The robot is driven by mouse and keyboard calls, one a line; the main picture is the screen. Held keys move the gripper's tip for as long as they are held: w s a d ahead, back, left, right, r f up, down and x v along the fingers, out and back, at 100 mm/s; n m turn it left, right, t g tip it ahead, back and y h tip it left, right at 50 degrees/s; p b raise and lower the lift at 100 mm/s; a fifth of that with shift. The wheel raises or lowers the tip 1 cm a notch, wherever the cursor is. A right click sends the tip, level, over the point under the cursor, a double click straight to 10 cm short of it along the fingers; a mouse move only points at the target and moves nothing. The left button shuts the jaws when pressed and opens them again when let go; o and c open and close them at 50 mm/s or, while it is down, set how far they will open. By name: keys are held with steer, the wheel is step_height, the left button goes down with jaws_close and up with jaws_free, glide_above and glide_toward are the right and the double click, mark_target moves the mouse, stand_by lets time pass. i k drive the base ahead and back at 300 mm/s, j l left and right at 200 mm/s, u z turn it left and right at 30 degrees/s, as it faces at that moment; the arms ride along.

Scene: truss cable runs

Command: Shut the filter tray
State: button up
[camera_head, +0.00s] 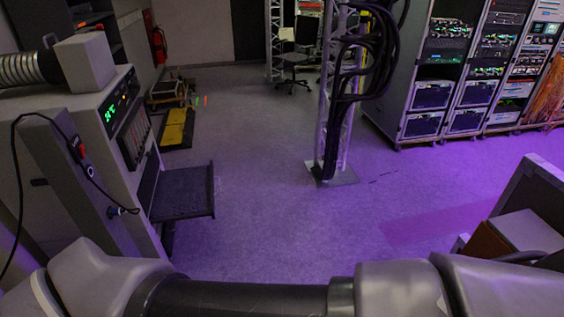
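The filter tray (183,190) appears to be the dark, flat tray on the left. It sticks out to the right from the lower front of a grey machine (93,117), so it stands open. My gripper is out of view.
A black cable (45,122) hangs on the machine's near side. A truss column (340,100) with black cables stands on a floor plate mid-room. Equipment racks (460,75) line the back right. A dark box-like unit (530,215) is at right. Floor right of the tray is clear.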

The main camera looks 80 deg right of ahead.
mark_target(180, 194)
steer(key=k+l+z, duration=0.15)
steer(key=l+z, duration=0.3)
steer(key=l, duration=0.35)
steer(key=l+z, duration=0.4)
steer(key=l, duration=0.35)
steer(key=i+l+z, duration=0.1)
steer(key=l+z, duration=0.35)
steer(key=l, duration=0.4)
steer(key=i+j, duration=0.2)
steer(key=i, duration=0.2)
steer(key=i+j+u, duration=0.1)
steer(key=i, duration=0.35)
steer(key=i+j, duration=0.25)
steer(key=i, duration=0.15)
